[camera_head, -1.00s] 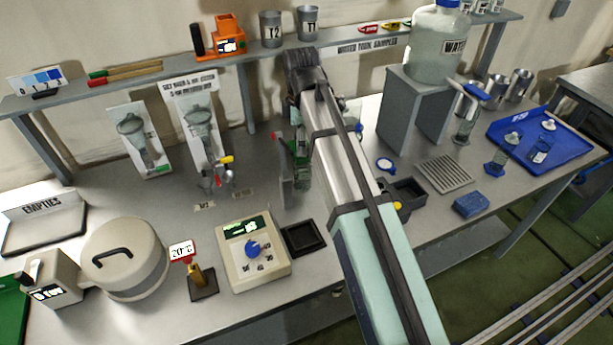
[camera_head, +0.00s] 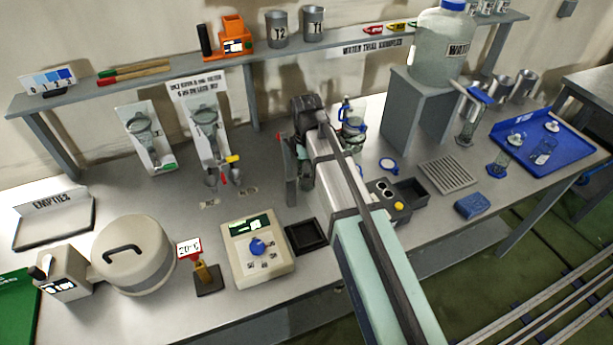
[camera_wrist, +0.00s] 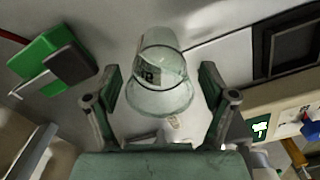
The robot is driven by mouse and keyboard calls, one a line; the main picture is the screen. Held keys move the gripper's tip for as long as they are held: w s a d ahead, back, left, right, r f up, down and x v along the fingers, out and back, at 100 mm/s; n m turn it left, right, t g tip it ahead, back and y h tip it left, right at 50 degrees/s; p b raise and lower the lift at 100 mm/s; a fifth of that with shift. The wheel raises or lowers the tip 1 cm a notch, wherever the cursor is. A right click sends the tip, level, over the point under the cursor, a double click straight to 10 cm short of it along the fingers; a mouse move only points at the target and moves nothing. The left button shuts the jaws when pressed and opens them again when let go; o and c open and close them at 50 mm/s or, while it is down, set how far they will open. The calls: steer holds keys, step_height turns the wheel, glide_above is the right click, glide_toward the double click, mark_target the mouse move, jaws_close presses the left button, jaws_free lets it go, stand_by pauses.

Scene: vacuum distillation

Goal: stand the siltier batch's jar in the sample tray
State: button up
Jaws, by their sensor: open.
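In the wrist view, a clear glass jar (camera_wrist: 161,88) with a small dark-marked label lies between the two fingers of my gripper (camera_wrist: 160,74). The fingers are spread, with a gap on each side of the glass. I cannot tell which batch it holds; its contents look clear and the label is unreadable. In the head view, my arm hides most of the gripper and this jar. A blue tray (camera_head: 507,127) at the right holds small clear and white-topped pieces, including a clear jar (camera_head: 543,151). I cannot tell if it is the sample tray.
A grey stand carries a large water bottle (camera_head: 440,45) right of my arm. A slotted grey rack (camera_head: 447,175) and a blue block (camera_head: 472,205) lie in front. A dial box (camera_head: 258,252) and a black square tray (camera_head: 306,236) stand left of the arm. A shelf runs behind.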

steer(key=shift+f, duration=1.15)
steer(key=c, duration=1.4)
steer(key=shift+r, duration=0.15)
